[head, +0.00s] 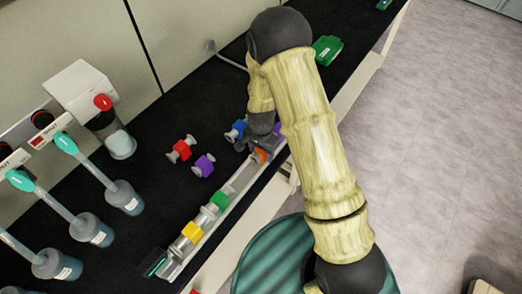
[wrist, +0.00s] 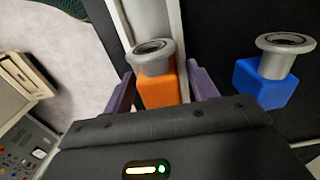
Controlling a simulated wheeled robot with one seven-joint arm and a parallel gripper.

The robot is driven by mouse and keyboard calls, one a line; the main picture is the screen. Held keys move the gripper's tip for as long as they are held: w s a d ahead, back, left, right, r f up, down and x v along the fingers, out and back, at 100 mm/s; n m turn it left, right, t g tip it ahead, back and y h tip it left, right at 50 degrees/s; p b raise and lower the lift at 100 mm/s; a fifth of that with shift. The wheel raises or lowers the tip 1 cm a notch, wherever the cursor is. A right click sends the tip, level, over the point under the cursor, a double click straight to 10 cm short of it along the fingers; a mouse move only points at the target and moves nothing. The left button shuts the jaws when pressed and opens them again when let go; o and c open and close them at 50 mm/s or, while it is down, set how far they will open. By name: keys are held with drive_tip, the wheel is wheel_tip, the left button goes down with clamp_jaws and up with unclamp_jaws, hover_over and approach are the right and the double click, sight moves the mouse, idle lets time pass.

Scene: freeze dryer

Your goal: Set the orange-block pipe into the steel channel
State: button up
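The orange-block pipe (head: 261,155) is at the upper end of the steel channel (head: 240,181), partly hidden by my gripper. In the wrist view the orange block (wrist: 158,92) is between my two fingers, with its grey flange facing up the picture, in line with the channel (wrist: 152,18). My gripper (wrist: 162,82) is open around the block, with a narrow gap showing on each side. In the head view my gripper (head: 262,140) is low over that end. I cannot tell how deep the pipe sits in the channel.
Green (head: 219,201) and yellow (head: 193,232) block pipes sit in the channel. Red (head: 181,150), purple (head: 204,165) and blue (head: 237,130) block pipes are on the black bench beside it. Flasks (head: 124,198) line the left. The bench's front edge runs close along the channel.

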wheel_tip(320, 180, up, 12)
drive_tip(key=b, duration=0.2)
drive_tip(key=shift+r, duration=0.2)
idle(0.6)
idle(0.5)
drive_tip(key=s+d+r+n+t, duration=0.2)
drive_tip(key=s+d+r+n, duration=0.5)
drive_tip(key=s+d, duration=0.5)
drive_tip(key=shift+s+d+r+n+t, duration=0.3)
drive_tip(key=shift+d+r, duration=0.35)
drive_tip(key=shift+d, duration=0.15)
drive_tip(key=shift+o, duration=0.4)
